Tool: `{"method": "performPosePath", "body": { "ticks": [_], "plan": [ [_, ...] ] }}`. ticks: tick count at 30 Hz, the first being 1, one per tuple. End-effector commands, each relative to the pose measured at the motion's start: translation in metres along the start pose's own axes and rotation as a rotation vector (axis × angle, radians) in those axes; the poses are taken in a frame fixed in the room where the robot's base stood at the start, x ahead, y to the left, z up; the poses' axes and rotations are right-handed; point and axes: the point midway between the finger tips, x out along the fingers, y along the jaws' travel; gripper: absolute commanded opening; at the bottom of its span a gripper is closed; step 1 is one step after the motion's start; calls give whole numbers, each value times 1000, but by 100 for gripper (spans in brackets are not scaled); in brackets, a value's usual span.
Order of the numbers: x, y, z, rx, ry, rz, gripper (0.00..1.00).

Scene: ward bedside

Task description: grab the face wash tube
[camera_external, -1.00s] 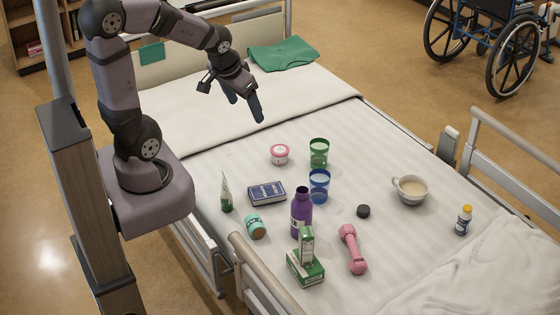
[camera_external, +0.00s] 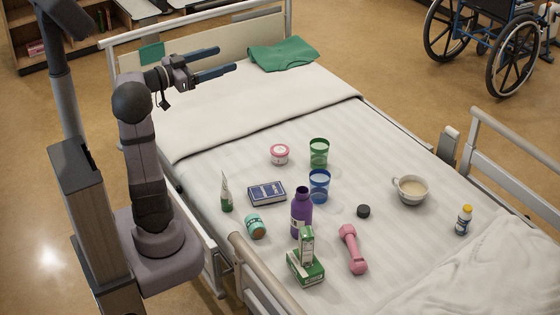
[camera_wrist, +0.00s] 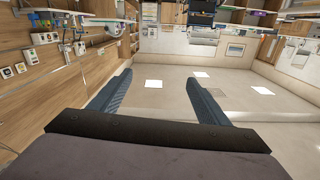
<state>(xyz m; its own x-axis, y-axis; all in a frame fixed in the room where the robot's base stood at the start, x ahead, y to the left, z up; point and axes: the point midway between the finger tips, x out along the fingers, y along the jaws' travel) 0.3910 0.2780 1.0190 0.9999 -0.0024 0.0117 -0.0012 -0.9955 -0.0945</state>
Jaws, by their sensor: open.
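The face wash tube looks to be the white and green tube (camera_external: 226,192) standing upright, cap down, on the near left part of the bed in the external view. My gripper (camera_external: 221,62) is raised above the head end of the bed, well away from the tube and behind it. Its two blue-grey fingers are apart and point to the right, with nothing between them. The wrist view shows the same spread, empty gripper (camera_wrist: 158,97) facing the room's walls and ceiling. The tube is not in the wrist view.
Close to the tube are a dark blue card box (camera_external: 267,193) and a teal jar (camera_external: 255,226). A purple bottle (camera_external: 301,212), green boxes (camera_external: 306,267) and a blue cup (camera_external: 319,186) stand farther right. A bed rail (camera_external: 262,272) runs along the near side.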

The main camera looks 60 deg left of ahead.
Motion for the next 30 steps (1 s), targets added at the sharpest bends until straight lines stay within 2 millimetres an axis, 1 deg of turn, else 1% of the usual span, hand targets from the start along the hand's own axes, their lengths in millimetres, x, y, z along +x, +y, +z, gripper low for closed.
{"method": "performPosePath", "body": {
  "ticks": [1, 8, 9, 11, 12, 17, 20, 21, 23, 24, 30],
  "plan": [
    [-12, 4, 13, -12, 3, 29, 70],
    [-58, 32, 38, -97, -4, 192, 70],
    [-58, 34, 47, -112, -5, 202, 70],
    [-57, 38, 68, -115, -4, 201, 70],
    [-56, 38, 83, -116, -4, 201, 70],
    [-57, 44, 140, -113, -2, 201, 70],
    [-57, 48, 176, -114, -3, 200, 70],
    [-57, 49, 192, -115, -3, 200, 70],
    [-58, 52, 215, -116, -2, 200, 70],
    [-58, 53, 230, -116, -2, 199, 70],
    [-58, 60, 301, -109, -3, 199, 70]
  ]
}}
